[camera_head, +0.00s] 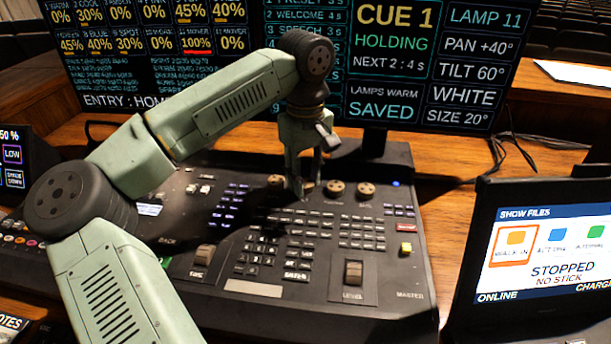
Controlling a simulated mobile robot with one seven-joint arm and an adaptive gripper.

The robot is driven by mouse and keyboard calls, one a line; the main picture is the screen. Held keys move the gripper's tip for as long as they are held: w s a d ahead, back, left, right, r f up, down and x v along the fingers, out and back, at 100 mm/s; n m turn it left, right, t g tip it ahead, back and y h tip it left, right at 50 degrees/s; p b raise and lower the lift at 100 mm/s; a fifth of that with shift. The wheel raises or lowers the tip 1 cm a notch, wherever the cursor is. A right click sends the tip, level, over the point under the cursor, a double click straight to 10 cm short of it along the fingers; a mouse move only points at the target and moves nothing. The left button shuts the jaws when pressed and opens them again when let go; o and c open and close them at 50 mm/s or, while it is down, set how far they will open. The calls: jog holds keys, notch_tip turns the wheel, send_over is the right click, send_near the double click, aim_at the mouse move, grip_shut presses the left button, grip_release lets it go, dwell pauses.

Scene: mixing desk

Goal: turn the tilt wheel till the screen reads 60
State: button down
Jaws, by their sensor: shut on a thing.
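The big screen (394,62) reads "TILT 60°", under "PAN +40°" and above "WHITE" and "SIZE 20°". A row of small tan wheels runs along the back of the mixing desk (420,262). My gripper (303,187) points down at this row and is shut on the second wheel from the left, which I take to be the tilt wheel (307,186). The fingers hide most of that wheel, and its label cannot be read.
Other tan wheels stand close on both sides, at left (275,181) and right (335,187). A laptop (545,250) reading "STOPPED" stands at right. The big screen rises close behind my gripper.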

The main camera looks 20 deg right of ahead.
dwell(0.3)
jog(key=c, duration=1.2)
grip_release()
